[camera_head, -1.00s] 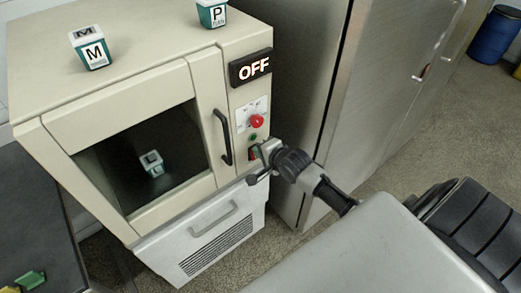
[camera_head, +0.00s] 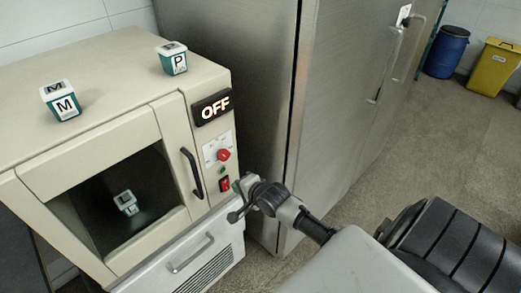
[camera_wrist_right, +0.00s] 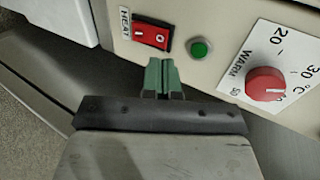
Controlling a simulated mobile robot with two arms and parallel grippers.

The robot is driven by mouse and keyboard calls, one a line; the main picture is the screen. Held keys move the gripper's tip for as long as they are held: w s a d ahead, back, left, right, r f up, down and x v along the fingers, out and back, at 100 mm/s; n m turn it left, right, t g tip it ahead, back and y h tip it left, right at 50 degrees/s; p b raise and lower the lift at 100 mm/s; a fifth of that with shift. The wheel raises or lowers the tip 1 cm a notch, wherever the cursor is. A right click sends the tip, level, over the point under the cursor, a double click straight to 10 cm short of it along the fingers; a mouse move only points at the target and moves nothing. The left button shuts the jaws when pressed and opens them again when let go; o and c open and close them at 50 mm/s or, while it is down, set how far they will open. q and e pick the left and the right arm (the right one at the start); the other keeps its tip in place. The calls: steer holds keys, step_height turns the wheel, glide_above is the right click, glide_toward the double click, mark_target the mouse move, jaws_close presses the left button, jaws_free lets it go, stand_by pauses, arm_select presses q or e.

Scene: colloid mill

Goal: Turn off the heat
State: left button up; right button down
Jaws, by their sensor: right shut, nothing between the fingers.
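The beige oven (camera_head: 140,130) stands at the left in the head view, its display (camera_head: 212,106) reading "OFF". On its front panel are a red knob (camera_head: 223,155) and, lower down, a red rocker switch (camera_head: 224,184). In the right wrist view the red switch (camera_wrist_right: 151,35) sits beside a "HEAT" label (camera_wrist_right: 125,22), with a green button (camera_wrist_right: 200,48) to its right. My right gripper (camera_head: 238,184) is shut and empty, just beside the switch; its green fingertips (camera_wrist_right: 162,75) show below the switch, apart from it. My left gripper is not in view.
Boxes marked M (camera_head: 61,101) and P (camera_head: 173,59) stand on the oven top; another small box (camera_head: 126,202) is inside behind the door. A steel cabinet (camera_head: 345,110) stands close to the right. A blue barrel (camera_head: 446,51) and yellow bin (camera_head: 495,68) are farther back.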

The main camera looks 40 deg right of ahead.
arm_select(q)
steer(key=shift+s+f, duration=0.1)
arm_select(e)
steer(key=s+r, duration=0.6)
steer(key=s, duration=0.1)
steer(key=shift+d+r, duration=0.25)
steer(key=shift+d, duration=0.05)
steer(key=s+a+f+n+g+h, duration=0.1)
steer(key=s+f+n+g, duration=0.4)
steer(key=f, duration=1)
steer(key=s+a+f+n+g, duration=0.1)
steer(key=s+f+n, duration=0.3)
steer(key=s+f, duration=0.75)
steer(key=s+a+f+n+g, duration=0.2)
steer(key=s+f+n, duration=0.3)
steer(key=s+f, duration=0.4)
steer(key=s+a+f+n+g, duration=0.3)
steer(key=s+a+f+n, duration=0.2)
steer(key=s+f, duration=0.3)
steer(key=s, duration=0.4)
steer(key=shift+f+g, duration=0.3)
steer(key=shift+f, duration=0.1)
